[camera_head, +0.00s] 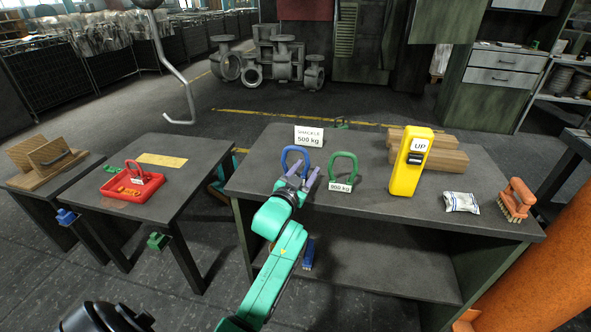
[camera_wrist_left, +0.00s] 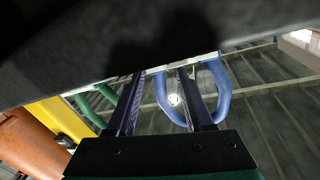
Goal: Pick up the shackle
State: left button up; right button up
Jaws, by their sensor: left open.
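In the left wrist view the blue shackle (camera_wrist_left: 223,92) loops behind the right finger of my left gripper (camera_wrist_left: 160,76); one leg shows between the fingers, the other outside. I cannot tell whether the fingers touch it. A green shackle (camera_head: 355,160) with a 900 kg label stands to its right. My right gripper is not in view.
On the workbench (camera_head: 375,206) are a yellow "UP" device (camera_head: 407,171), timber blocks (camera_head: 448,160), a white packet (camera_head: 461,202) and a brush (camera_head: 517,198). A red tray (camera_head: 116,190) with a red shackle (camera_head: 133,168) sits on the left table (camera_head: 182,179). A hook hangs behind.

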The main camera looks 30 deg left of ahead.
pick_arm(q)
grip_shut()
dwell(1.3)
